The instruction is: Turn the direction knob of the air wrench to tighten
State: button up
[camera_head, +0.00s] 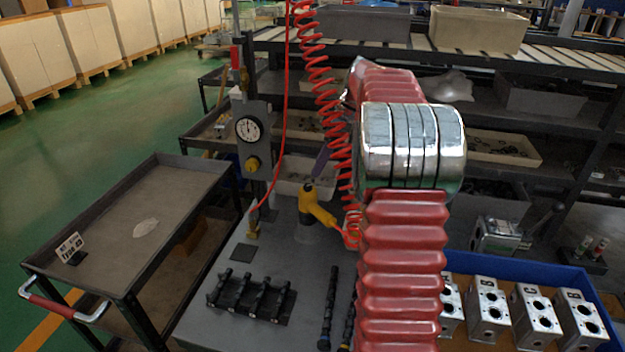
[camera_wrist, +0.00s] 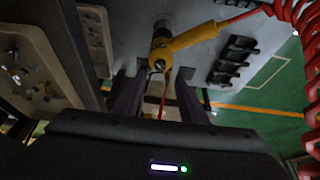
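The yellow air wrench (camera_head: 318,207) stands head-down on the grey bench in the head view, its handle slanting to the right toward a coiled red hose. In the wrist view the air wrench (camera_wrist: 188,40) shows at the top centre, with the round end of its body toward the camera. In the head view one purple finger (camera_head: 320,162) shows just above the wrench; my red arm hides the rest.
A post with a pressure gauge (camera_head: 248,130) stands left of the wrench. A black rack (camera_head: 250,298) lies in front. A blue tray (camera_head: 590,280) with several valve blocks is at the right. The coiled red hose (camera_head: 320,70) hangs close to my arm.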

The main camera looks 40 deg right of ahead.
aim_at(308, 185)
jog(key=x, duration=0.7)
jog(key=shift+w+a+f, duration=0.1)
jog(key=shift+f, duration=0.05)
jog(key=shift+c, duration=0.4)
